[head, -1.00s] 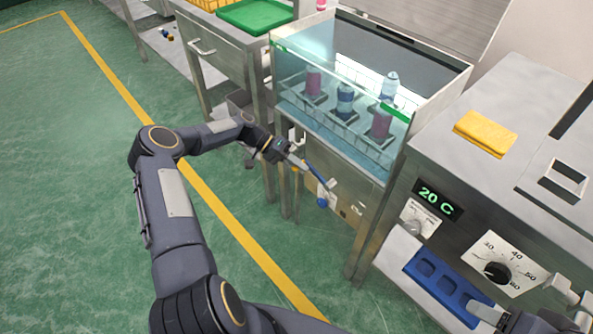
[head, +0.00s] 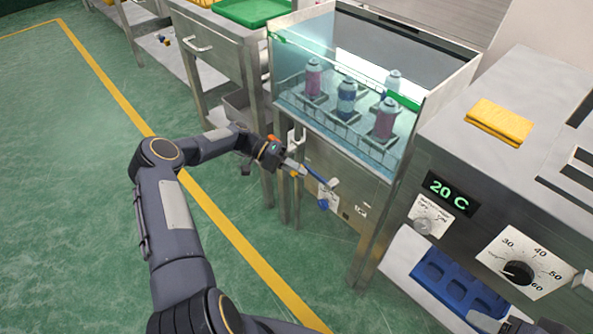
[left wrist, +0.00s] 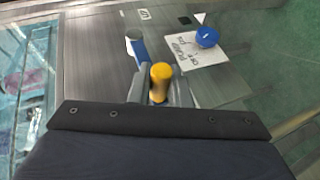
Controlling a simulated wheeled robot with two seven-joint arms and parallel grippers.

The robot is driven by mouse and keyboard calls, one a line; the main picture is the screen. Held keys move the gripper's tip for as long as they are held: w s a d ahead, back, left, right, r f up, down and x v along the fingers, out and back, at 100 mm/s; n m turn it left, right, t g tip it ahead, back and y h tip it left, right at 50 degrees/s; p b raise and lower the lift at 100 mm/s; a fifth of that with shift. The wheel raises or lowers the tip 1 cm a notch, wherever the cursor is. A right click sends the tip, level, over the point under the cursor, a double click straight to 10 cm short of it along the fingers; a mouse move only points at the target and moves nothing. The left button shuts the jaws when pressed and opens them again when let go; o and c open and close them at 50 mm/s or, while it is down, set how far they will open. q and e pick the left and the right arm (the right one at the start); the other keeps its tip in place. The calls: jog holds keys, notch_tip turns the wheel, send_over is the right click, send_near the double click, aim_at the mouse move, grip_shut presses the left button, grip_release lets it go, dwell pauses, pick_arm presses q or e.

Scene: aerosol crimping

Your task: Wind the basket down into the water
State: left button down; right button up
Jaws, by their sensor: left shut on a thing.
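A glass-walled water tank (head: 345,142) stands right of centre in the head view. The wire basket (head: 374,150) in it holds several aerosol cans (head: 346,97); the water covers at least part of them, but the exact level is hard to tell. A crank with a blue arm (head: 316,176) is on the tank's steel front. My left gripper (head: 296,170) is shut on its yellow knob (left wrist: 160,76); the blue crank arm shows behind it in the left wrist view (left wrist: 137,48). Part of my right gripper (head: 490,322) shows at the bottom edge; its jaws are unclear.
A blue valve knob (head: 323,204) sits just below the crank, by a white label. A steel machine with a 20 C display (head: 446,193), a dial (head: 518,270) and a yellow cloth (head: 499,121) stands at right. A blue tray (head: 458,283) lies below. Open green floor is left.

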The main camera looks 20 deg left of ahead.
pick_arm(q)
jog(key=shift+s+d+f, duration=0.1)
jog(key=shift+s+f, duration=0.1)
jog(key=shift+f, duration=0.1)
jog(key=c, duration=1.3)
grip_release()
jog(key=shift+r, duration=0.1)
jog(key=shift+c, duration=0.2)
jog(key=shift+w, duration=0.1)
jog(key=v, duration=0.8)
